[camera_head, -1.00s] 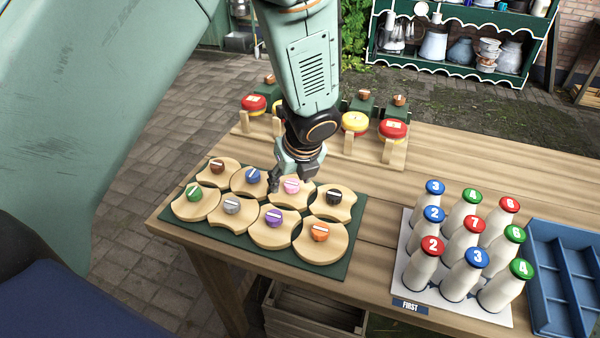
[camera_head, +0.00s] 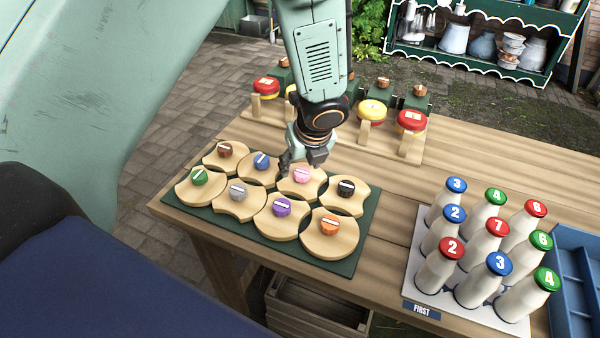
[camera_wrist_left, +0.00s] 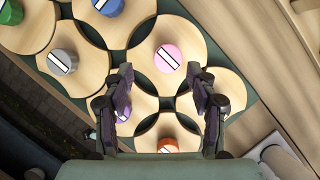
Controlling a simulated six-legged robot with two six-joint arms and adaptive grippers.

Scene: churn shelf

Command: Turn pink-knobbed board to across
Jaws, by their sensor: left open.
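The pink-knobbed board (camera_head: 311,184) is a round wooden piece with scooped sides, in the back row of a green mat (camera_head: 350,262). Its pink knob (camera_head: 302,174) carries a white bar. In the left wrist view the pink knob (camera_wrist_left: 167,58) lies just beyond and between the fingertips, its bar slanting. My left gripper (camera_head: 303,161) is open above the board's back edge; in the wrist view its two fingers (camera_wrist_left: 165,82) stand apart with nothing between them. I cannot tell whether they touch the board. My right gripper is not in view.
Neighbouring boards with blue (camera_head: 262,160), black (camera_head: 346,188) and purple (camera_head: 282,207) knobs sit close around. Red- and yellow-topped items (camera_head: 372,112) stand behind. Numbered bottles (camera_head: 437,268) and a blue tray (camera_head: 574,300) are at the right.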

